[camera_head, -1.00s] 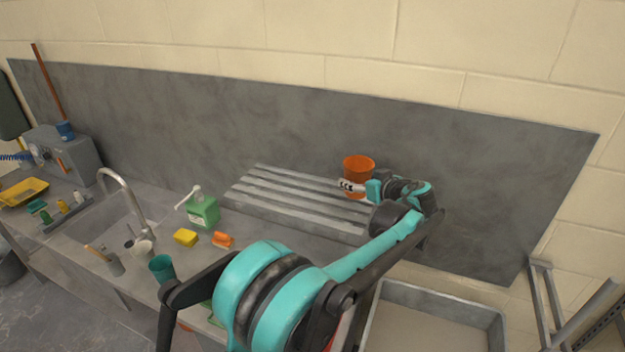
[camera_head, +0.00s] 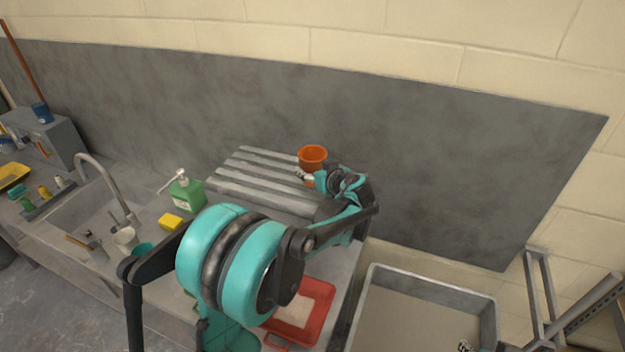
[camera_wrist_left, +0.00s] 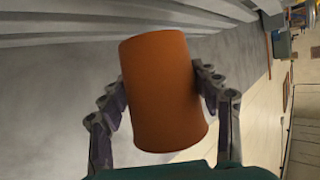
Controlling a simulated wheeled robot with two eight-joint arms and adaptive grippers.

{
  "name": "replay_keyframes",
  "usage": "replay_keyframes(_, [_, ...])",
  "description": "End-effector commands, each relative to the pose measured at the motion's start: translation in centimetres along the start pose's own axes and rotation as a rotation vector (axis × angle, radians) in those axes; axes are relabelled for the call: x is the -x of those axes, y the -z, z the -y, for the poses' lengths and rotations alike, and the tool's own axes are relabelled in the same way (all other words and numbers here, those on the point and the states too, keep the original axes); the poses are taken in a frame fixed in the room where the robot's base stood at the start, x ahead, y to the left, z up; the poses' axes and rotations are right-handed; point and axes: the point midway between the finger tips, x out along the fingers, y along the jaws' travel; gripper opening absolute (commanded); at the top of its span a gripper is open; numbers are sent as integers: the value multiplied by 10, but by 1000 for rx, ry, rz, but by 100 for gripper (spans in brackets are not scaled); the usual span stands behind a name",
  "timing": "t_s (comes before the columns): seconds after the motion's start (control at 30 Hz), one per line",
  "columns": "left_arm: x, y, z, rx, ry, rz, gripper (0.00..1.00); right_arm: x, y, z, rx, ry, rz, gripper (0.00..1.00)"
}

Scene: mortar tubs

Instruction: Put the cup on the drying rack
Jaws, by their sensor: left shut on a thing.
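An orange cup (camera_head: 313,156) is in my left gripper (camera_head: 304,176), over the right end of the grey ridged drying rack (camera_head: 262,188) in the head view. In the left wrist view the cup (camera_wrist_left: 160,90) sits between the two fingers of the left gripper (camera_wrist_left: 162,92), which are shut on its sides. The rack's ridges (camera_wrist_left: 80,28) show behind it there. I cannot tell whether the cup's base touches the rack. My right gripper is not identifiable in these views.
A green soap bottle (camera_head: 186,192) stands left of the rack, with a yellow sponge (camera_head: 171,221) in front. The sink with its tap (camera_head: 108,185) is further left. A red tray (camera_head: 318,318) lies in front. A large grey tub (camera_head: 372,300) stands at right.

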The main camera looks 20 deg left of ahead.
Motion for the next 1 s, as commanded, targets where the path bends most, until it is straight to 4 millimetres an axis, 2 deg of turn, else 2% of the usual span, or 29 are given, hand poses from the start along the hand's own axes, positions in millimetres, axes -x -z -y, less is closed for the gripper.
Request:
replay_keyframes(0.3, [-15,-36,0,0,-1,0,31,-3,-2,0,0,0,0,40])
replay_keyframes(0.7, [-17,-41,0,0,-1,0,31,-7,-5,0,0,0,0,40])
replay_keyframes(0.73, [-17,-41,0,0,-1,0,68,-6,-4,0,0,0,0,40])
replay_keyframes(0.8, [-17,-40,0,0,-1,0,84,-6,-4,0,0,0,0,40])
replay_keyframes(1.0, [-17,-40,0,0,-1,0,84,-6,-4,0,0,0,0,40])
